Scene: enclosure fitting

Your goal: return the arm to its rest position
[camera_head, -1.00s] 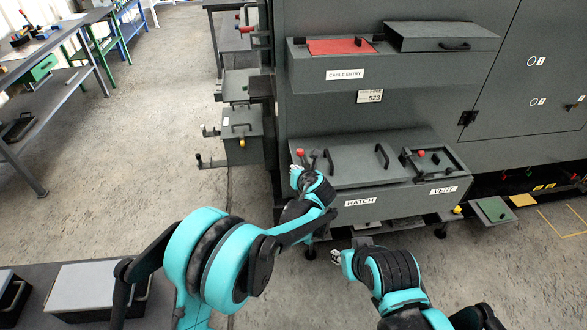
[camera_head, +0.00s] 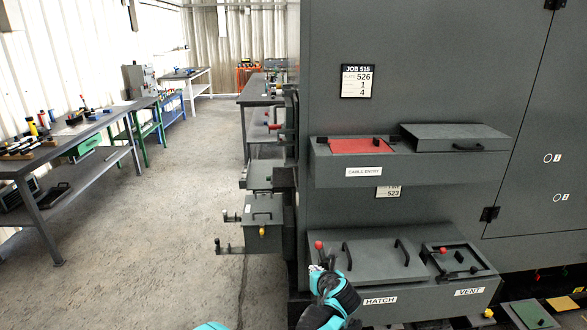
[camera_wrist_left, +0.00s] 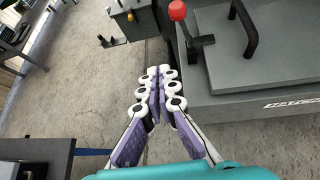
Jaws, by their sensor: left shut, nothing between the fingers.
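My left gripper (camera_wrist_left: 157,95) is shut and empty in the left wrist view, its purple fingers together over the floor beside the HATCH box. In the head view my left gripper (camera_head: 318,270) shows small at the bottom, near the left end of that box, with its arm partly cut off by the lower edge. The HATCH box (camera_head: 410,303) has a lid with two black handles and a red-knobbed lever (camera_head: 319,246), which also shows in the left wrist view (camera_wrist_left: 178,12). I cannot tell the exact gap between gripper and box. My right gripper is out of view.
The CABLE ENTRY box (camera_head: 330,173) with a red panel juts from the grey cabinet (camera_head: 430,50) above. A VENT opening (camera_head: 458,260) is at the right. Workbenches (camera_head: 60,150) stand at the left. The floor (camera_head: 170,220) between is clear.

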